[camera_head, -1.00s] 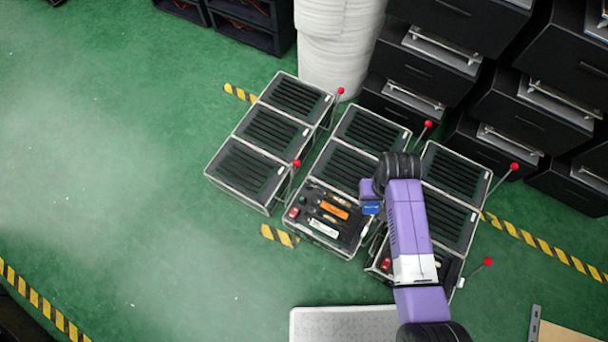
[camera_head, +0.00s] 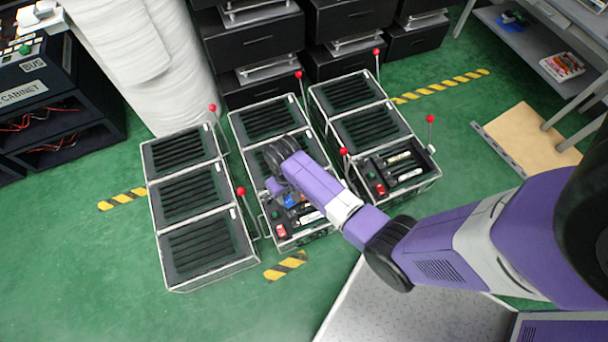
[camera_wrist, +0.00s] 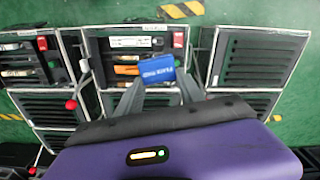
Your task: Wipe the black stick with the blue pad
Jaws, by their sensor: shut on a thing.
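My gripper (camera_wrist: 158,82) is shut on the blue pad (camera_wrist: 157,69), which has white lettering. The pad is at the fingertips, over the open compartment of the middle fixture, and it also shows in the head view (camera_head: 291,200). In the wrist view, a dark stick (camera_wrist: 125,57) lies in that compartment between a white stick (camera_wrist: 130,42) and an orange stick (camera_wrist: 126,70). The pad is close to the right ends of the dark and orange sticks. I cannot tell whether it touches either. My arm hides part of the compartment in the head view.
The left fixture (camera_head: 187,206) has slatted lids. The right fixture (camera_head: 399,172) has an open front compartment with sticks. Red-knobbed levers (camera_head: 241,191) stand beside the fixtures. Black drawers (camera_head: 262,40) and a white column (camera_head: 125,45) stand behind. Green floor is clear at front left.

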